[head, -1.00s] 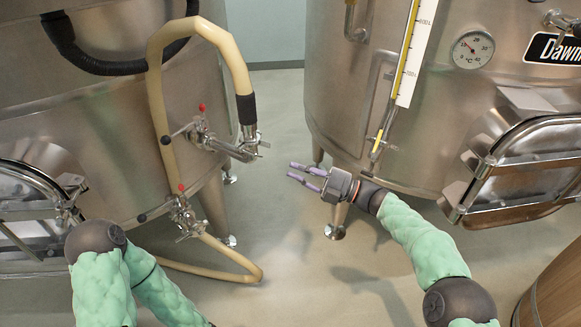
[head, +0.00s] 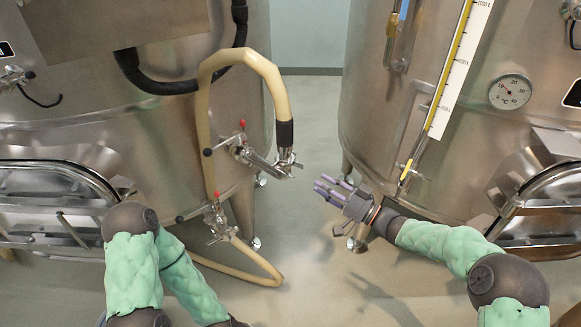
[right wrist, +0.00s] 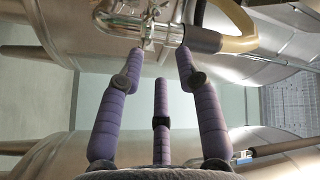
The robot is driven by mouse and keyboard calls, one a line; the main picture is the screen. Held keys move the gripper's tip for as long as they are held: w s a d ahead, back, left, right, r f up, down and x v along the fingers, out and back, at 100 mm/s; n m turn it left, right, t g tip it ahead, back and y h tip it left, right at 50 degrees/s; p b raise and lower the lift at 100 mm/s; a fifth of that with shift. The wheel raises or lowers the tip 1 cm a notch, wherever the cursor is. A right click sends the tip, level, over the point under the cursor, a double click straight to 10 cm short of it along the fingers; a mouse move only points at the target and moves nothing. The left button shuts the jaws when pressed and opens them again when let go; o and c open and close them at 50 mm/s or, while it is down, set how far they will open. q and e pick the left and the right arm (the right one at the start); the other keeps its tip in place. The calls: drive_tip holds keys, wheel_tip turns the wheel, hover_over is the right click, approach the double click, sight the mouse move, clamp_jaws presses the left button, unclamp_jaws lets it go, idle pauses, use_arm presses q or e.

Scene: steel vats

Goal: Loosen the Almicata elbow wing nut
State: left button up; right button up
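A steel elbow pipe (head: 268,165) sticks out from the upper valve of the left vat, with a clamp and wing nut (head: 291,166) at its end, where the black-cuffed cream hose (head: 284,135) joins. No Almicata label is readable. My right gripper (head: 322,188) is empty, its purple fingers pointing left, just right of and below the elbow in the head view. In the right wrist view, its fingers (right wrist: 158,62) are spread, with the elbow joint and its clamp (right wrist: 148,32) beyond the tips; I see no clear contact. My left gripper is outside the picture; only its arm shows.
The left vat (head: 120,130) has a lower valve (head: 216,218) with a hose looping down to the floor. The right vat (head: 420,150) carries a level gauge (head: 460,70) and a dial thermometer (head: 510,92). Open floor (head: 310,240) lies between the vats.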

sight(290, 175)
drive_tip(key=w+a+m+h+p, duration=0.1)
drive_tip(key=a+m, duration=0.2)
drive_tip(key=m, duration=0.3)
drive_tip(key=w+a+m+p, duration=0.1)
drive_tip(key=a+m+p, duration=0.1)
drive_tip(key=m, duration=0.4)
drive_tip(key=w+a+m+h+p, duration=0.1)
drive_tip(key=a+m+p, duration=0.1)
drive_tip(key=a+m, duration=0.3)
drive_tip(key=shift+w+r+m+t+h, duration=0.15)
drive_tip(key=shift+w+m+t+h, duration=0.15)
drive_tip(key=shift+m, duration=0.6)
drive_tip(key=shift+s, duration=0.1)
drive_tip(key=shift+c, duration=0.3)
clamp_jaws()
